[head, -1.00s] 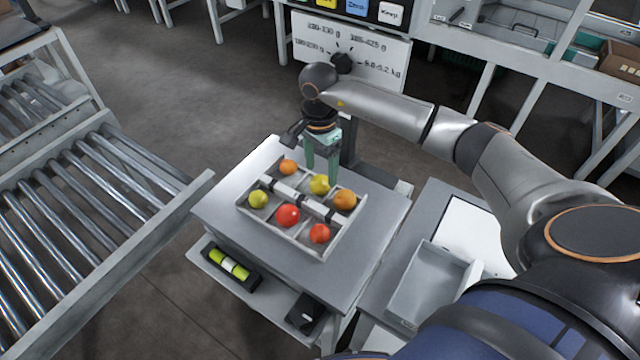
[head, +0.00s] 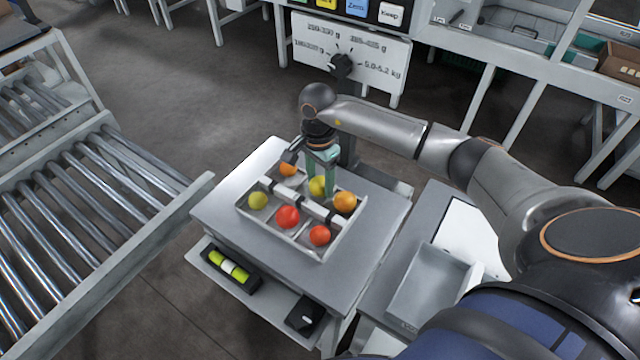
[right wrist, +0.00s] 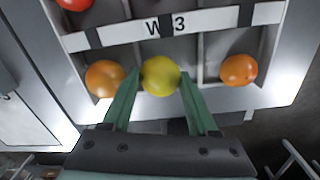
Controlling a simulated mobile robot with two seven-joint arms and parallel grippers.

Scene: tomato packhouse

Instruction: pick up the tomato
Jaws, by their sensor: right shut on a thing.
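A divided tray (head: 285,239) holds several tomatoes in its compartments. My right gripper (head: 324,190) has come down into the tray's back row and is shut on the yellow tomato (head: 317,186) in the middle compartment. In the right wrist view the same yellow tomato (right wrist: 160,75) sits between the green fingertips, against both. An orange tomato (head: 345,202) and another orange tomato (head: 288,169) lie in the compartments on either side. A yellow-green tomato (head: 258,200), a red tomato (head: 288,216) and an orange-red tomato (head: 320,235) form the front row. My left gripper is out of view.
The tray stands on a grey table (head: 228,213). A low shelf below holds a black holder with yellow-green items (head: 228,265). A roller conveyor (head: 80,210) is at left. A grey bin (head: 430,283) stands at right. A sign with a dial (head: 345,62) is behind.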

